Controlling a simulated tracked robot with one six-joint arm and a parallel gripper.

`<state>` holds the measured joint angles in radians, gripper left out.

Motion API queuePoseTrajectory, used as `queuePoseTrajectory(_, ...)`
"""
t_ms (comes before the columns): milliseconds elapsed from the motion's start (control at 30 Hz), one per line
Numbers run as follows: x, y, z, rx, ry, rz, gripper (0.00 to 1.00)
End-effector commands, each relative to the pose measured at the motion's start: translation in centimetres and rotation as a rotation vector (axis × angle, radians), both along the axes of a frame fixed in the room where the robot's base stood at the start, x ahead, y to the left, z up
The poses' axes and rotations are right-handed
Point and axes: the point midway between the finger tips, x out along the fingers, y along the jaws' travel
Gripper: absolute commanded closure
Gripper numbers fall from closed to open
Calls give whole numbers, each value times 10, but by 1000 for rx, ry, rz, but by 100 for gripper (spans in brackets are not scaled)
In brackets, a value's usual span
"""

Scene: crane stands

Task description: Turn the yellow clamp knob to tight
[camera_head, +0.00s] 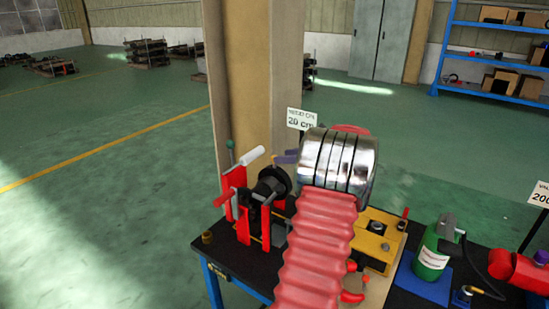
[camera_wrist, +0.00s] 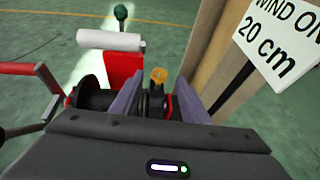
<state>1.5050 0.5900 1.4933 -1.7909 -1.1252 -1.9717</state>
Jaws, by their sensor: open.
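A small yellow knob (camera_wrist: 159,76) shows in the wrist view, upright in the gap between my fingers. My gripper (camera_wrist: 159,84) is open, with one grey-purple finger on each side of the knob's line. I cannot tell whether the fingers reach around it or stop short. In the head view my gripper (camera_head: 284,158) shows only as a purple fingertip left of my silver wrist. The winch has red side plates (camera_head: 241,222), a black drum (camera_head: 271,186) and a white handle (camera_head: 252,157). The knob is not clearly seen in the head view.
A sign reading 20 cm (camera_wrist: 272,40) stands close on the right in the wrist view, before a wooden post (camera_head: 245,80). A green-tipped lever (camera_wrist: 121,13) rises behind the white handle. A green bottle (camera_head: 433,250) and yellow plate (camera_head: 375,238) occupy the bench's right.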

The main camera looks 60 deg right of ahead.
Motion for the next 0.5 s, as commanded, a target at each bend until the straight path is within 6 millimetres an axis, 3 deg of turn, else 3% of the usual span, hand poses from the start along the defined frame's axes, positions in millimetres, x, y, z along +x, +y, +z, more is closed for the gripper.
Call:
queuePoseTrajectory(300,43,-10,-18,-1,0,1,59)
queuePoseTrajectory(500,56,-14,-24,1,0,-1,59)
